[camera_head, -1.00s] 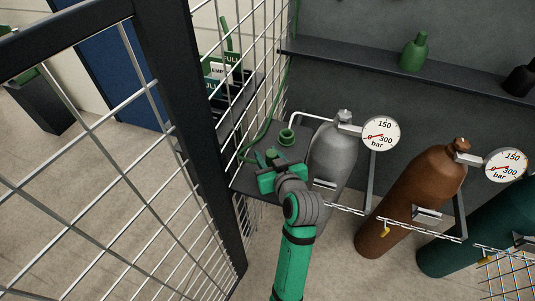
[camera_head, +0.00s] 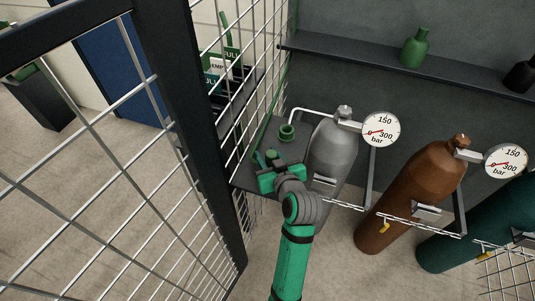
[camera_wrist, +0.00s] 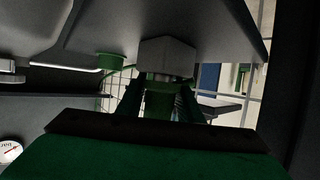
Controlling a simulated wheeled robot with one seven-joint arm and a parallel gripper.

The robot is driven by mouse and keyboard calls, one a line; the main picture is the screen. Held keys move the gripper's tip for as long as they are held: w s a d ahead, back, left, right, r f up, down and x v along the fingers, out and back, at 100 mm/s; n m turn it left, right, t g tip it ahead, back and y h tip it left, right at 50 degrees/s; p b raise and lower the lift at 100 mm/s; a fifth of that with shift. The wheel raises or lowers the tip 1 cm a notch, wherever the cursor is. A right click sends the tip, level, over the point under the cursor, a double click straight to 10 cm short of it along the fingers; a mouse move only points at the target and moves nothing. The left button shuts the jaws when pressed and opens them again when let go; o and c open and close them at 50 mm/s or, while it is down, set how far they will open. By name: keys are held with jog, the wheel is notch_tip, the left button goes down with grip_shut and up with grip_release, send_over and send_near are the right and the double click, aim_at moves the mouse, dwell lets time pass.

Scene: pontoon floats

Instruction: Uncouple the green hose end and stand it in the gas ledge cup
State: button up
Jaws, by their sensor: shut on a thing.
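My gripper (camera_head: 268,172) is at the front of the dark ledge (camera_head: 252,145), left of the grey cylinder. It is shut on the green hose end (camera_head: 272,155), whose top shows just above the jaws. In the wrist view, which is upside down, the green hose end (camera_wrist: 160,82) sits between the fingers against a grey angular block (camera_wrist: 167,55) on the ledge. I cannot tell whether they are still joined. An open green cup (camera_head: 287,133) stands on the ledge behind my gripper; it also shows in the wrist view (camera_wrist: 110,62).
The grey cylinder (camera_head: 333,155) with its gauge (camera_head: 380,129) stands close right of the ledge. A brown cylinder (camera_head: 412,205) and a dark green one (camera_head: 470,235) stand farther right. Wire mesh and a dark post (camera_head: 185,110) are close on the left. A shelf (camera_head: 345,62) runs behind.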

jog(key=shift+f, duration=0.35)
jog(key=o, duration=1.2)
jog(key=v, duration=1)
jog(key=shift+s+d+r, duration=0.1)
jog(key=shift+s+r, duration=0.05)
jog(key=shift+s, duration=0.25)
